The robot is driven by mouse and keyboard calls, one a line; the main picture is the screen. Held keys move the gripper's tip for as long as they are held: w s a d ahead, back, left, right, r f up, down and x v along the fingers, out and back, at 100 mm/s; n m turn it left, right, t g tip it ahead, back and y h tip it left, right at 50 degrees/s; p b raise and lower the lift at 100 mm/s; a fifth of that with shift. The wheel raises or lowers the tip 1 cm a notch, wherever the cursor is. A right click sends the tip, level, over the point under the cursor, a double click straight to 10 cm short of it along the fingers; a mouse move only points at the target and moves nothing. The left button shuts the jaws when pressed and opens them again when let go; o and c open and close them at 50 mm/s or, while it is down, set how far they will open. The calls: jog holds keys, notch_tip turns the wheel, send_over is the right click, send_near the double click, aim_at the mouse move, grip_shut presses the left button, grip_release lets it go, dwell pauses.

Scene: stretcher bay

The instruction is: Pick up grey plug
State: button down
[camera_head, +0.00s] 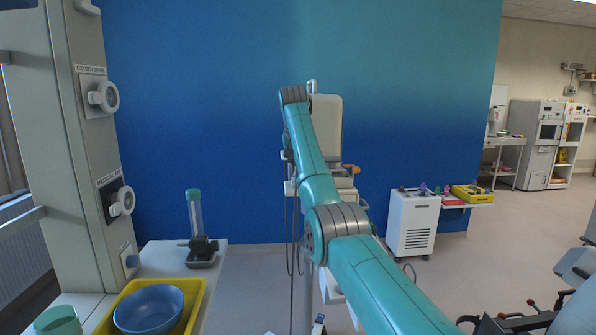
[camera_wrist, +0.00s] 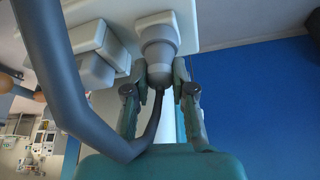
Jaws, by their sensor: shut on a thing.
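The grey plug (camera_wrist: 159,50) shows in the wrist view as a stubby grey cylinder against the pale panel (camera_wrist: 218,18). A thick dark grey cable (camera_wrist: 62,85) leaves its narrow end and loops to the left across the picture. My gripper (camera_wrist: 160,76) has one finger on each side of the plug and is shut on it. I cannot tell whether the plug is still seated in the panel. In the head view, I cannot make out the plug or my fingers; my arm reaches to the pale upright equipment (camera_head: 329,122).
Grey blocks (camera_wrist: 95,70) sit beside the plug on the panel. In the head view, a yellow tray (camera_head: 195,306) with a blue bowl (camera_head: 148,308) is at lower left. A white cabinet (camera_head: 412,222) stands right of my arm. A blue wall (camera_head: 200,130) lies behind.

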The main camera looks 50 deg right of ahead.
jog(key=shift+r, duration=0.15)
notch_tip(320, 180, up, 9)
jog(key=shift+r, duration=0.2)
jog(key=shift+f, duration=0.1)
dwell(0.3)
